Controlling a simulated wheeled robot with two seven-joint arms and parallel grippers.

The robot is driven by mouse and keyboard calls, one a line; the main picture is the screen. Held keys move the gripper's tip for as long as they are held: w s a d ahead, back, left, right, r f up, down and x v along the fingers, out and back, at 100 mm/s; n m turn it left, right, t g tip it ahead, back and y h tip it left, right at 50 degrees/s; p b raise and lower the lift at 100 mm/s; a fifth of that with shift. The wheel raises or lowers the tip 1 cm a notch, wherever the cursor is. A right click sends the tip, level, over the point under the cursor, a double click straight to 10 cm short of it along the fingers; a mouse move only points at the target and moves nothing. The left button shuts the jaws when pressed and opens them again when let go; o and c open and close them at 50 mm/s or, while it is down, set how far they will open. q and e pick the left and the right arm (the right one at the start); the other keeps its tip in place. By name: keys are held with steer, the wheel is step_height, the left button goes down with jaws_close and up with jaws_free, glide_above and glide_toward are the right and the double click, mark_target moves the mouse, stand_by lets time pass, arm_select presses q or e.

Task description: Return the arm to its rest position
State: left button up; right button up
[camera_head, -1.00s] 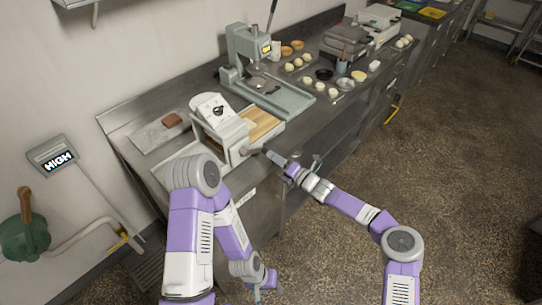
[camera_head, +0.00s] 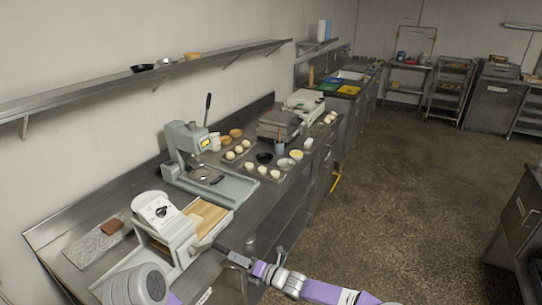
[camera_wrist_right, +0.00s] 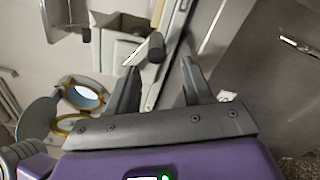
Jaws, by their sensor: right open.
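My right arm comes in from the lower right of the head view. Its gripper (camera_head: 236,257) is at the front edge of the steel counter, beside the pale machine with a wooden board (camera_head: 170,232). In the right wrist view the two dark fingers of my right gripper (camera_wrist_right: 162,70) are apart, with nothing gripped. A dark-ended handle (camera_wrist_right: 156,46) shows just beyond and between the fingertips; I cannot tell how far off it is. Only a grey joint and a bit of purple of my left arm (camera_head: 140,285) show at the bottom left; its gripper is out of view.
A green-grey press (camera_head: 186,147) stands behind the pale machine. Trays with dough balls (camera_head: 262,170) and a dark-topped appliance (camera_head: 279,124) are farther along the counter. A long wall shelf (camera_head: 100,86) runs above. The floor (camera_head: 400,190) on the right is open.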

steer(key=s+d+f+n+g+h, duration=0.3)
steer(key=s+f+n, duration=0.5)
steer(key=s, duration=0.1)
steer(key=s+d+f+n+g+h, duration=0.3)
steer(key=s+f+n, duration=0.5)
steer(key=s, duration=0.1)
steer(key=s+d+f+n+h, duration=0.1)
steer(key=s+d+n+h, duration=0.2)
steer(key=s+d+n, duration=0.5)
steer(key=s+d+f+n+h, duration=0.2)
steer(key=s+d+n+h, duration=0.1)
steer(key=s+d+n, duration=0.5)
steer(key=d, duration=0.3)
steer(key=shift+d+f+n+g, duration=0.2)
steer(key=shift+f+n+g, duration=0.1)
steer(key=shift+n, duration=0.1)
